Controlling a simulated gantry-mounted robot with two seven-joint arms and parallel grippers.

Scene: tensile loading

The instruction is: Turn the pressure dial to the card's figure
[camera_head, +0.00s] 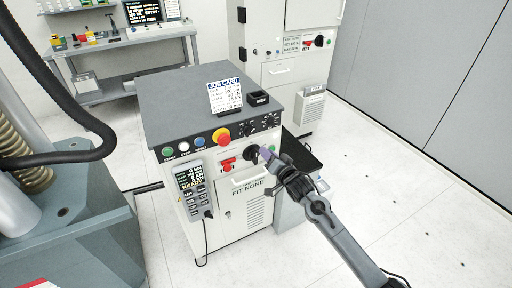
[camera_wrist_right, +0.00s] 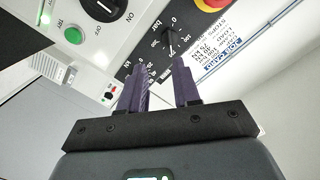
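The pressure dial (camera_head: 248,129) is a small black knob on the cabinet's black panel strip, right of the red stop button. In the right wrist view the dial (camera_wrist_right: 170,41) carries a scale marked bar, with 0 at one end. The job card (camera_head: 225,96) stands upright on the cabinet top; its figures are too small and slanted to read surely. My right gripper (camera_head: 266,153) is in front of the panel, below the dials. In the wrist view its purple fingers (camera_wrist_right: 161,72) are apart and empty, with the dial beyond them. My left gripper is out of view.
The red stop button (camera_head: 221,136) is beside the dial. A black ON/OFF knob (camera_wrist_right: 103,8) sits near the gripper. A second dial (camera_head: 270,121) is on the same strip. A handheld pendant (camera_head: 190,180) hangs on the cabinet front. A small black box (camera_head: 258,98) is on top.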

